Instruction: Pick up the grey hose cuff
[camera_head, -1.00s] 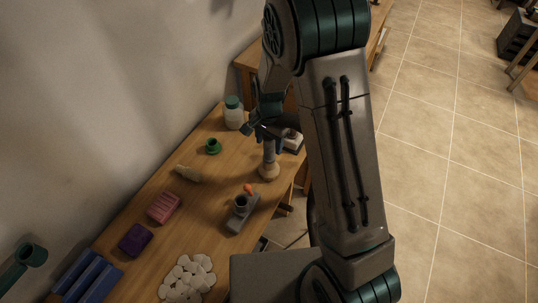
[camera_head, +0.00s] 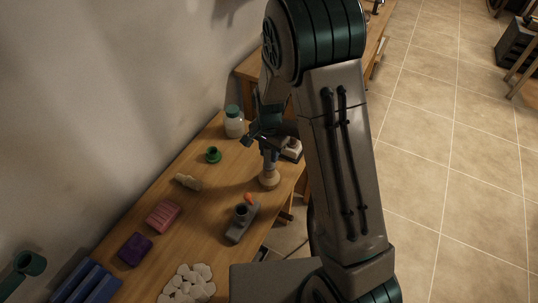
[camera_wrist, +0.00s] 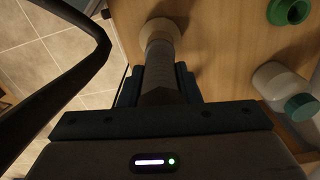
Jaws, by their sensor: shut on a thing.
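The grey hose cuff (camera_wrist: 160,75) is a grey ribbed cylinder between my gripper's fingers in the wrist view. A pale beige flared base (camera_wrist: 160,34) shows at its far end; I cannot tell whether the two are joined. In the head view the cuff (camera_head: 269,161) stands upright above the beige base (camera_head: 269,181), which appears to rest on the wooden bench near its right edge. My gripper (camera_head: 269,150) is shut on the cuff's upper part from above. It also shows in the wrist view (camera_wrist: 158,88), where its fingers hide part of the cuff.
On the bench (camera_head: 208,225), a grey tool (camera_head: 240,225) with an orange tip lies nearer. A green-capped jar (camera_head: 234,123) and green fitting (camera_head: 213,155) stand behind left. A pale sander-like thing (camera_head: 292,150) is close right. Pink (camera_head: 163,215) and purple (camera_head: 135,249) blocks lie left.

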